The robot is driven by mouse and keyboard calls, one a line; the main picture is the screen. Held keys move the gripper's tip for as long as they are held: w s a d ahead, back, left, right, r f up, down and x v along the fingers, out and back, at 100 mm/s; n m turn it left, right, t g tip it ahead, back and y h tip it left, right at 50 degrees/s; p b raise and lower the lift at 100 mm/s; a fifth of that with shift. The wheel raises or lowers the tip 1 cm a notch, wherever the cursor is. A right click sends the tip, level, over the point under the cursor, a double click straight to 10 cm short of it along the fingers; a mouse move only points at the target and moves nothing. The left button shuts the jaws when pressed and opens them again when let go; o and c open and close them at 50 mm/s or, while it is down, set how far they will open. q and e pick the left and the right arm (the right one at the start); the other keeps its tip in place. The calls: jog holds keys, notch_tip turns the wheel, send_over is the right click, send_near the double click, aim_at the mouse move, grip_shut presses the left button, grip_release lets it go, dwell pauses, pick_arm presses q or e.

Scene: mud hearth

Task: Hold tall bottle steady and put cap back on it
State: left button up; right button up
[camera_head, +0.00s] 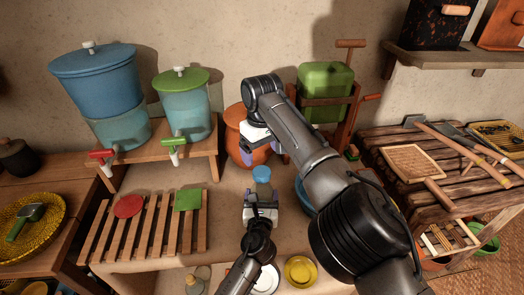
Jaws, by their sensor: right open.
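My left gripper (262,190) points away from me over the middle of the counter. A blue round-topped thing (262,174) shows right at its fingertips. I cannot tell whether this is the tall bottle or its cap, nor whether the fingers grip it. My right gripper (263,150) is open, above and just behind the blue thing, apart from it, in front of an orange clay pot (244,138). I see nothing between its fingers. A small pale bottle-like thing (194,285) stands at the bottom edge, partly cut off.
A slatted rack (150,235) bears a red disc (129,206) and a green square (188,199). Blue (98,80) and green (182,100) dispensers stand behind it. A yellow bowl (300,271) and white dish (264,280) lie near the front. My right arm hides much of the right side.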

pick_arm(q)
jog(key=o, duration=0.4)
jog(key=shift+s, duration=0.1)
jog(key=shift+s+r, duration=0.1)
jog(key=shift+s, duration=0.1)
pick_arm(e)
jog(key=shift+r, duration=0.25)
pick_arm(q)
jog(key=shift+s+a+p, duration=0.15)
jog(key=shift+s+p, duration=1.15)
jog(key=shift+s, duration=2)
jog(key=shift+s+a+p, duration=0.15)
jog(key=shift+s+p, duration=1.1)
jog(key=shift+s, duration=2.05)
pick_arm(e)
jog(key=shift+r, duration=2.25)
